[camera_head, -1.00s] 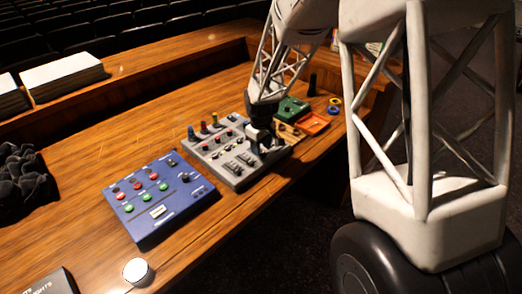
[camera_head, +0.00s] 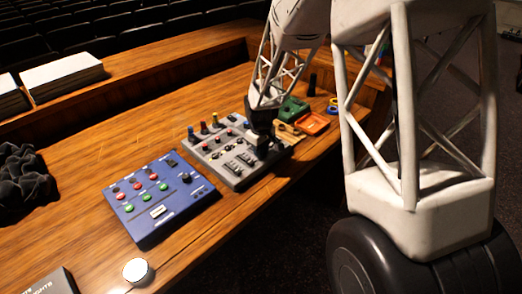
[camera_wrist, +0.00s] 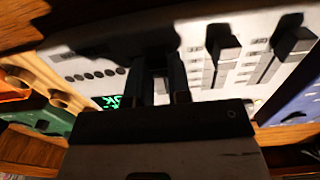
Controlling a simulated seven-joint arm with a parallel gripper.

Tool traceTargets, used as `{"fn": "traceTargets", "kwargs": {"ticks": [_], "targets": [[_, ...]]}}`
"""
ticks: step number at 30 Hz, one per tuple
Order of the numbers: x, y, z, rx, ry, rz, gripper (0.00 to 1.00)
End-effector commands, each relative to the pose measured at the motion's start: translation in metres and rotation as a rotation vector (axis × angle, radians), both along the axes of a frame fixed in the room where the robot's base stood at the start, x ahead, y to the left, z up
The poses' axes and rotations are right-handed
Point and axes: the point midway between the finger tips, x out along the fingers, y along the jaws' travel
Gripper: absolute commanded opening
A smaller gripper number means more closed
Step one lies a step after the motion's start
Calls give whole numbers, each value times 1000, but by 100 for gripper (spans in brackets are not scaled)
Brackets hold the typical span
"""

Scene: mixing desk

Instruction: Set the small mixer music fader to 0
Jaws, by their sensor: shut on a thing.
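The small mixer (camera_head: 228,178) is a grey panel with coloured knobs and faders on the wooden desk. My gripper (camera_head: 258,148) is down at its right part in the head view and hides the controls there. In the wrist view my gripper (camera_wrist: 158,85) is shut on a dark fader cap (camera_wrist: 153,62). I cannot read the fader's label or scale. Two other dark fader caps, one nearer (camera_wrist: 222,38) and one farther right (camera_wrist: 290,38), stand clear of my fingers. A green display (camera_wrist: 106,101) is partly hidden beside my fingers.
A blue button panel (camera_head: 148,222) lies left of the mixer. To the right are a green box (camera_head: 293,108) and an orange tray (camera_head: 313,123). A white-topped round object (camera_head: 136,271) and dark cloth (camera_head: 24,180) are at the left. Open wood lies behind the panels.

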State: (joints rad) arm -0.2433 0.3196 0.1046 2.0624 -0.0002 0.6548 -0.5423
Motion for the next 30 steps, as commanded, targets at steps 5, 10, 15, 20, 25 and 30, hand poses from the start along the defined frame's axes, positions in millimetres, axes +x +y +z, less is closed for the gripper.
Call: {"fn": "traceTargets", "kwargs": {"ticks": [5, 10, 15, 20, 25, 30], "targets": [[1, 1, 0, 0, 0, 0, 0], [14, 15, 0, 0, 1, 1, 0], [30, 30, 0, 1, -1, 1, 0], [32, 32, 0, 0, 0, 0, 0], [32, 32, 0, 0, 0, 0, 21], [32, 32, 0, 0, 0, 0, 45]]}}
